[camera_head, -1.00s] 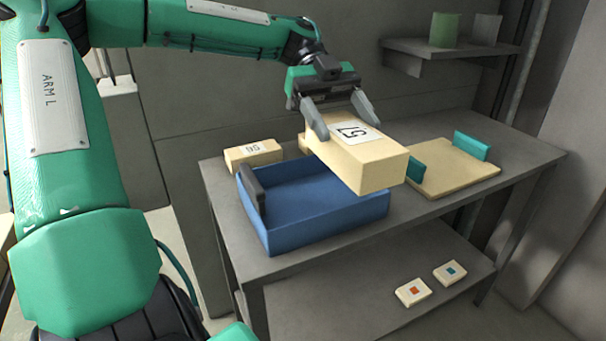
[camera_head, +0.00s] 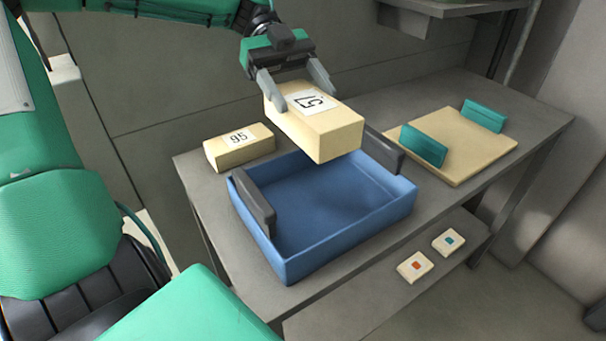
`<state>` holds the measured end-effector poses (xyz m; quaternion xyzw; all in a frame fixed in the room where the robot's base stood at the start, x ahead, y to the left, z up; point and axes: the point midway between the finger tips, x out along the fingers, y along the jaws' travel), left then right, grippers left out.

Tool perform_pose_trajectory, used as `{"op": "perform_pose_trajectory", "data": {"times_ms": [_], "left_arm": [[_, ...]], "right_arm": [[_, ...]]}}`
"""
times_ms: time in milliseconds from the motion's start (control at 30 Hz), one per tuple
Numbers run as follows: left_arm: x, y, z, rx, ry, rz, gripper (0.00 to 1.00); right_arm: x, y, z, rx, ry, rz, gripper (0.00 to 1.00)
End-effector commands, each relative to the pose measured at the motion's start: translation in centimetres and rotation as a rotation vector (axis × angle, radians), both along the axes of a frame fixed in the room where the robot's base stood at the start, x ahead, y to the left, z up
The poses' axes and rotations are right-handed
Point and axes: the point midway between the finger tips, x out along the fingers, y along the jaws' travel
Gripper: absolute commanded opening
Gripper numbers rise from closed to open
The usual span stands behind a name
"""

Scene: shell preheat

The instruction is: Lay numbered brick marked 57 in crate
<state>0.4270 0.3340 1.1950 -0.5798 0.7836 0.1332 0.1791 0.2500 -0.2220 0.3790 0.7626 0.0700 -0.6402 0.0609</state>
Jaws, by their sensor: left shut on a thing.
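The cream brick marked 57 (camera_head: 335,133) is held in the air above the back part of the blue crate. My left gripper (camera_head: 297,96) is shut on it, with one grey finger on each side of its label. The blue crate (camera_head: 345,238) stands on the grey table, open at the top, with dark grey handles at its left and right ends. The part of its inside that shows is empty; the brick hides some of its back wall. My right gripper is not in view.
A second cream brick (camera_head: 240,152), its label reading 95 or 56, lies on the table behind the crate's left end. A cream board (camera_head: 465,150) with two teal handles lies to the right. Two small tiles (camera_head: 415,266) lie on the lower shelf.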

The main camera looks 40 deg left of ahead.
Motion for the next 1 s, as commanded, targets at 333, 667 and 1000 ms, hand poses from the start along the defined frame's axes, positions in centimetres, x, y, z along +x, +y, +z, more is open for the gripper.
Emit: {"op": "perform_pose_trajectory", "data": {"times_ms": [333, 667, 1000], "left_arm": [[0.0, 0.0, -9.3, -0.002, 0.006, 0.000, 0.29], [0.0, 0.0, -12.5, -0.002, 0.001, 0.000, 0.29], [0.0, 0.0, -16.0, -0.001, 0.001, 0.000, 0.29]], "right_arm": [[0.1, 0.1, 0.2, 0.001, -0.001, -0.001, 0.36], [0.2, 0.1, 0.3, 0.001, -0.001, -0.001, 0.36], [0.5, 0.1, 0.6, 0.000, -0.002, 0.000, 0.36]]}}
